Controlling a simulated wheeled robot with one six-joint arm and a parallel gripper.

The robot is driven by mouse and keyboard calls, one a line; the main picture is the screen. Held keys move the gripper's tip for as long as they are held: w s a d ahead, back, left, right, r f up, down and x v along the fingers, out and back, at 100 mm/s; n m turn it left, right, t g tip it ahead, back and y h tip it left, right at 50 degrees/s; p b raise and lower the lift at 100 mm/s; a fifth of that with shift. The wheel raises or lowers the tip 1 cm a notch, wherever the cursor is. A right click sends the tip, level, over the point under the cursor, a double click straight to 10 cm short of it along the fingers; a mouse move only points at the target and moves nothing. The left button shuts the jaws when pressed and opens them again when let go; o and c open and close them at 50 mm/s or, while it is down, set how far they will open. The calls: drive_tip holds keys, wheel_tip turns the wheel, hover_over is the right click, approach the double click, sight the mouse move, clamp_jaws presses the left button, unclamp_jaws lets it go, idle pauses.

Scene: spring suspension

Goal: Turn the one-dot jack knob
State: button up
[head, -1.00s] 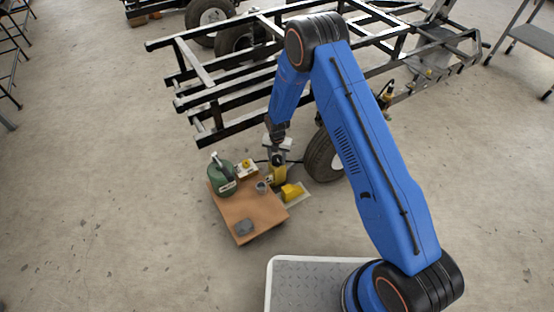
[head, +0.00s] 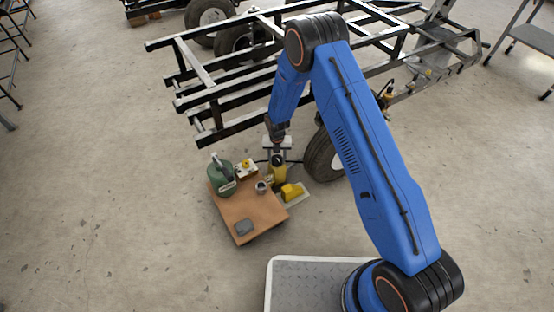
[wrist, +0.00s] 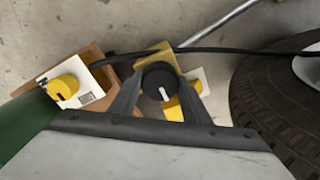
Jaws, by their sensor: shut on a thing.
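The black round knob (wrist: 159,82) with a white pointer line sits between the fingertips of my gripper (wrist: 160,86) in the wrist view. The fingers are closed on its sides. It tops a yellow jack (wrist: 157,55), which stands beside the wooden board, near the wheel; the jack also shows in the head view (head: 278,173), below my gripper (head: 278,157). A white box (wrist: 91,97) with a yellow knob (wrist: 63,88) lies to the left and also shows in the head view (head: 246,168). I cannot make out dot marks on either knob.
A green can (head: 219,178), a small cup (head: 261,187) and a grey block (head: 244,227) stand on the wooden board (head: 245,207). A yellow wedge (head: 291,191) lies to the right. The tyre (head: 323,158) and black frame (head: 210,118) are close by. A black cable (wrist: 240,50) crosses behind the knob.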

sight(277, 158)
drive_tip(key=o, duration=1)
drive_tip(key=shift+o, duration=0.2)
wheel_tip(277, 158, up, 17)
drive_tip(key=shift+r, duration=0.2)
